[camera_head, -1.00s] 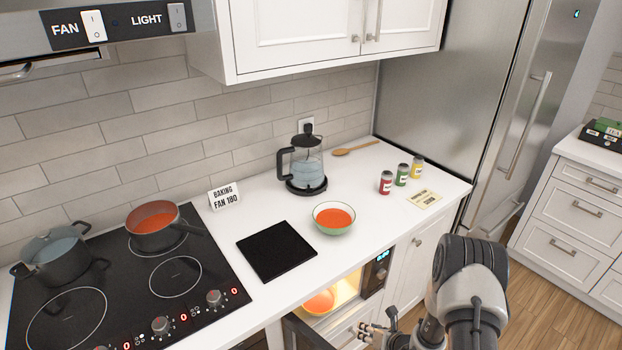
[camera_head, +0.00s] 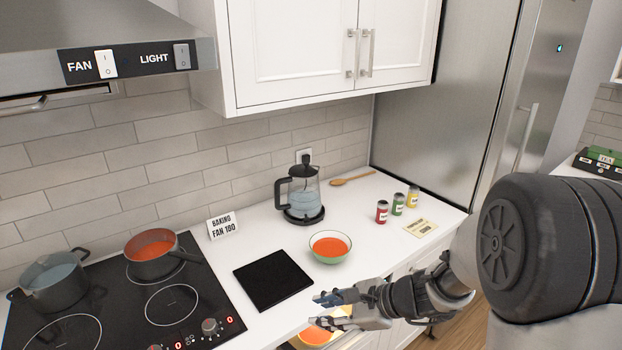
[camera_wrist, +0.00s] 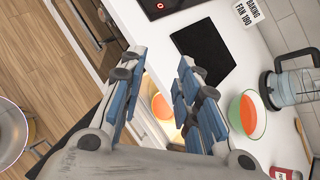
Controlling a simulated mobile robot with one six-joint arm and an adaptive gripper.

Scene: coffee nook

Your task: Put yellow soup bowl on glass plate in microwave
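A yellowish bowl of orange soup (camera_head: 314,337) sits inside the lit microwave below the counter. It is partly hidden by my gripper in the head view, and it also shows in the wrist view (camera_wrist: 162,107) between the fingers. Its support cannot be made out, so I cannot tell whether it stands on the glass plate. My gripper (camera_head: 326,310) is open and empty, above and in front of the microwave opening. Its blue-padded fingers are wide apart in the wrist view (camera_wrist: 158,92). A green bowl of orange soup (camera_head: 330,256) stands on the counter.
A black mat (camera_head: 273,280), a kettle (camera_head: 301,194) and small jars (camera_head: 398,204) are on the counter. Pots stand on the hob (camera_head: 170,305) at the left. A round object (camera_wrist: 12,135), unclear, is at the wrist view's left edge.

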